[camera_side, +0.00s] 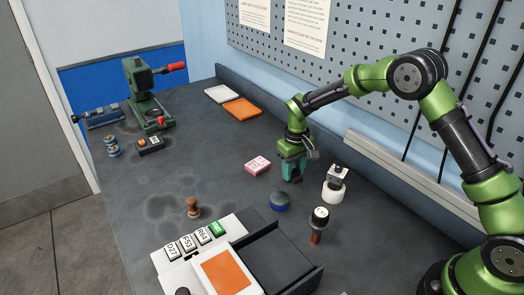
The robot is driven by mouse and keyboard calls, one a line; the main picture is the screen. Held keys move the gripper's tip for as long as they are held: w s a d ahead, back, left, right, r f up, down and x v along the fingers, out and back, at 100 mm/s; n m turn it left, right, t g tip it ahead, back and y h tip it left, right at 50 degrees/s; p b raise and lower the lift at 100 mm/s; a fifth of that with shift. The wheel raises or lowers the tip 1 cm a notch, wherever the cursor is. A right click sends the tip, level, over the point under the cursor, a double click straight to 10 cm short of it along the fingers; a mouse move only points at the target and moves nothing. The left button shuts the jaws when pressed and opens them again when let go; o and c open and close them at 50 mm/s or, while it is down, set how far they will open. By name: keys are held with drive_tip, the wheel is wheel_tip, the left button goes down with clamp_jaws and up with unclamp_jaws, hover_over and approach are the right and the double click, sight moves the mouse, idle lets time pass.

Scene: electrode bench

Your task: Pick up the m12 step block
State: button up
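No marking that clearly reads "m12" can be made out. A small pink block (257,165) with dark lettering too small to read surely lies on the dark bench. A small white block with dark parts (338,173) sits on a white round piece (332,192) to the right; I cannot tell which of them, if either, is the step block. My gripper (292,178) points down with teal fingers, low over the bench between these two, just right of the pink block and apart from it. The gap between its fingers is not clear, and nothing is visibly held.
A blue round piece (280,200) and a dark-handled tool with a white top (318,222) stand near my gripper. A brown knob-shaped piece (193,208) stands left. Labelled tiles (188,243) and a black tray (312,280) lie in front. A green press (145,95) stands at back left.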

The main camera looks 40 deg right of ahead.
clamp_jaws()
drive_tip(key=shift+r, duration=0.15)
